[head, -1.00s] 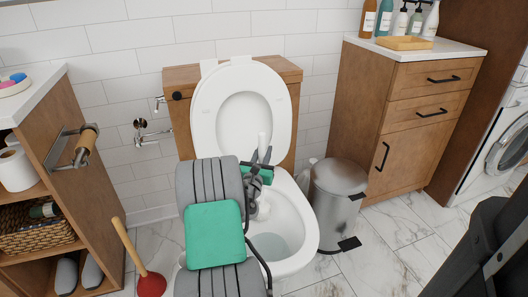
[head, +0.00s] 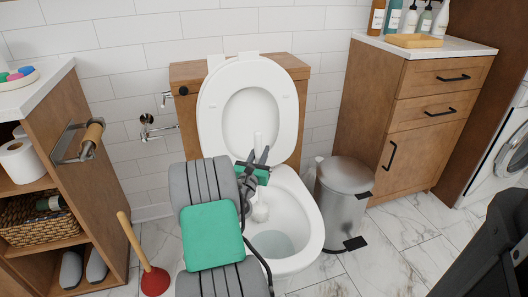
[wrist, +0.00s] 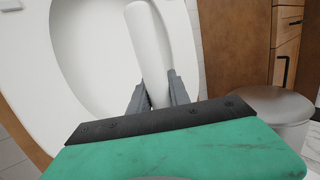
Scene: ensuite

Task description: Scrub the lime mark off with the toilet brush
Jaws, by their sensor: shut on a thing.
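My gripper (head: 262,158) is shut on the white handle of the toilet brush (head: 259,140), over the toilet bowl. The wrist view shows the handle (wrist: 150,50) standing up, slightly tilted, between the two grey fingers (wrist: 152,92). The white brush head (head: 260,213) is down inside the toilet bowl (head: 311,225), by its left inner wall and above the water. My arm covers the left part of the bowl. The lid and seat (head: 250,75) are raised against the wooden cistern box. I cannot make out a lime mark; it may be hidden.
A steel pedal bin (head: 343,200) stands close on the bowl's right. A plunger (head: 153,281) stands on the floor at the left. A wooden shelf unit (head: 98,190) is at left, a drawer cabinet (head: 425,110) at right.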

